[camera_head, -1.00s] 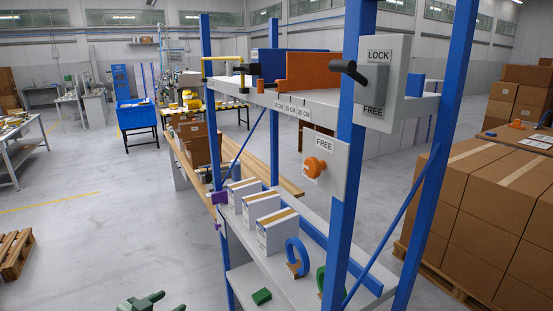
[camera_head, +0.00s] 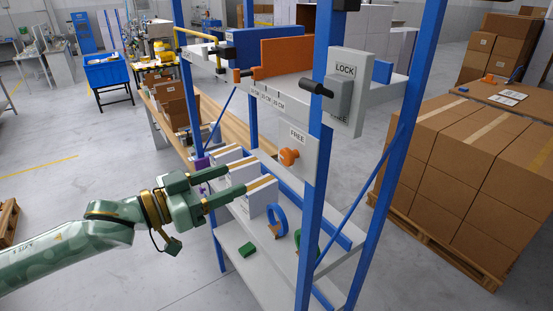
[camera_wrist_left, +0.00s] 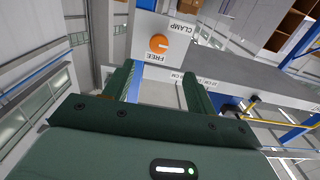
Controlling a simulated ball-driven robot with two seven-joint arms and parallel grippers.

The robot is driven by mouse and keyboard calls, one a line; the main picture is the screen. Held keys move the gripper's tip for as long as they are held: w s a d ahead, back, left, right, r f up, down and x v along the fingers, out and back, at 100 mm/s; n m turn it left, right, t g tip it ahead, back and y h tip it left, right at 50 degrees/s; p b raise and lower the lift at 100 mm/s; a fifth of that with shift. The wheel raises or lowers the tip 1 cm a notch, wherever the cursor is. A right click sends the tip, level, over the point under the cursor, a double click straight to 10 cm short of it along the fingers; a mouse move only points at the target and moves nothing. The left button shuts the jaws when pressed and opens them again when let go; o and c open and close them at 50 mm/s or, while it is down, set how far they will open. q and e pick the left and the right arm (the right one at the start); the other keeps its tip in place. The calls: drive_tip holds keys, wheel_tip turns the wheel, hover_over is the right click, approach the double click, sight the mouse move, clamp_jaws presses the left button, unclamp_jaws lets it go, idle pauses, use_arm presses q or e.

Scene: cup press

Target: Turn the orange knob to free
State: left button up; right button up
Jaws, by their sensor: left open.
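The orange knob (camera_head: 289,157) sits on a light grey panel (camera_head: 312,158) on the blue-framed rack, with a FREE label above it. In the left wrist view, the knob (camera_wrist_left: 158,44) appears beyond the fingers, between the FREE label (camera_wrist_left: 160,58) and a CLAMP label (camera_wrist_left: 183,27). I cannot tell exactly which way the knob points. My left gripper (camera_head: 237,179) is open and empty, to the left of the knob and apart from it, its fingers pointing toward the rack. It also shows in the left wrist view (camera_wrist_left: 157,75). My right gripper is out of view.
A black lever (camera_head: 316,88) sticks out beside the LOCK label. White boxes (camera_head: 262,197) stand on the shelf below, near my fingers. Blue posts (camera_head: 317,180) flank the panel.

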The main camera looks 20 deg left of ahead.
sight(284, 159)
use_arm(q)
drive_tip(key=p+x, duration=0.3)
drive_tip(key=x, duration=0.9)
drive_tip(key=shift+d, duration=0.1)
drive_tip(key=c, duration=1)
